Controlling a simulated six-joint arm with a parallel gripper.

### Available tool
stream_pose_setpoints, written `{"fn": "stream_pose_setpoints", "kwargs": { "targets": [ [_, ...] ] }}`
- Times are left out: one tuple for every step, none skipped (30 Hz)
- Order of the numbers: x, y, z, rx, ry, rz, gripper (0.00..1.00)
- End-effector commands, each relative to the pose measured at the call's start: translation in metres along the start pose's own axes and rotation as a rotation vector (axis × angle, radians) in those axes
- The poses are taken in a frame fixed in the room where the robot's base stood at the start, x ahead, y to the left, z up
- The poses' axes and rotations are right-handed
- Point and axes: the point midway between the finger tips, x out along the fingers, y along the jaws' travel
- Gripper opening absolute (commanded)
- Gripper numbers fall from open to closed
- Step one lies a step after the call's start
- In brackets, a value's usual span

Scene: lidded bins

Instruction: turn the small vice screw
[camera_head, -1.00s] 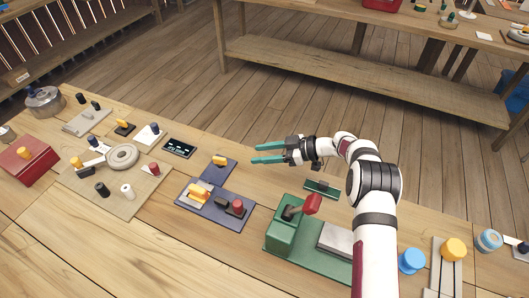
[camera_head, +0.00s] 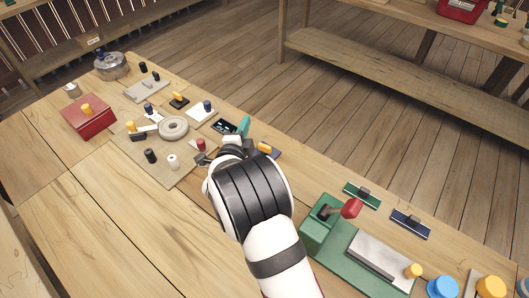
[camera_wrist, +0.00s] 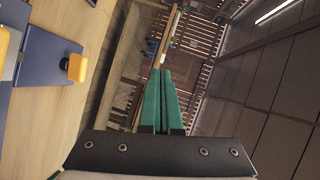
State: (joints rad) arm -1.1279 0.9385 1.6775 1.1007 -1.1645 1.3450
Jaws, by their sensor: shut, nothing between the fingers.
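My gripper (camera_wrist: 161,78) has two green fingers, pressed together and empty in the wrist view. In the head view its green fingers (camera_head: 243,127) show just past my white arm, above the middle of the bench; the rest is hidden. A green device (camera_head: 318,238) with a red-handled lever (camera_head: 350,208) and a grey block (camera_head: 378,255) stands right of my arm. I cannot tell for sure which thing is the small vice or its screw. A blue plate with a yellow knob (camera_head: 265,148) is partly hidden behind my arm; a similar yellow knob (camera_wrist: 76,68) shows at left in the wrist view.
A board (camera_head: 185,178) with a grey ring (camera_head: 173,127) and several knobs lies left of my arm. A red box (camera_head: 90,118) and a metal pot (camera_head: 112,65) stand farther left. Small green (camera_head: 361,196) and blue (camera_head: 410,224) plates lie at right. The front left bench is bare.

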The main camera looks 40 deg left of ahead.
Motion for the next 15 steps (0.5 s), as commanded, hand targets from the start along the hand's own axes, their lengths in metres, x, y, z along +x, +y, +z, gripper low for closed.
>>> {"fn": "stream_pose_setpoints", "kwargs": {
  "targets": [
    [-0.026,0.021,0.007,0.075,0.049,0.099,0.00],
    [-0.041,0.035,0.007,0.117,0.084,0.157,0.00],
    [-0.059,0.051,0.007,0.167,0.128,0.224,0.00],
    [-0.072,0.061,0.007,0.195,0.155,0.265,0.00],
    [-0.082,0.069,0.007,0.219,0.178,0.298,0.00],
    [-0.092,0.078,0.007,0.242,0.204,0.332,0.00],
    [-0.098,0.082,0.007,0.255,0.217,0.349,0.00],
    [-0.101,0.085,0.006,0.264,0.227,0.361,0.00],
    [-0.102,0.088,0.005,0.271,0.236,0.370,0.00],
    [-0.101,0.090,0.004,0.273,0.239,0.372,0.00],
    [-0.098,0.091,0.004,0.273,0.240,0.373,0.00],
    [-0.092,0.094,0.002,0.273,0.241,0.373,0.00],
    [-0.087,0.096,0.001,0.274,0.241,0.373,0.00],
    [-0.082,0.098,-0.001,0.273,0.242,0.373,0.00],
    [-0.073,0.101,-0.002,0.273,0.242,0.371,0.00]
  ]
}}
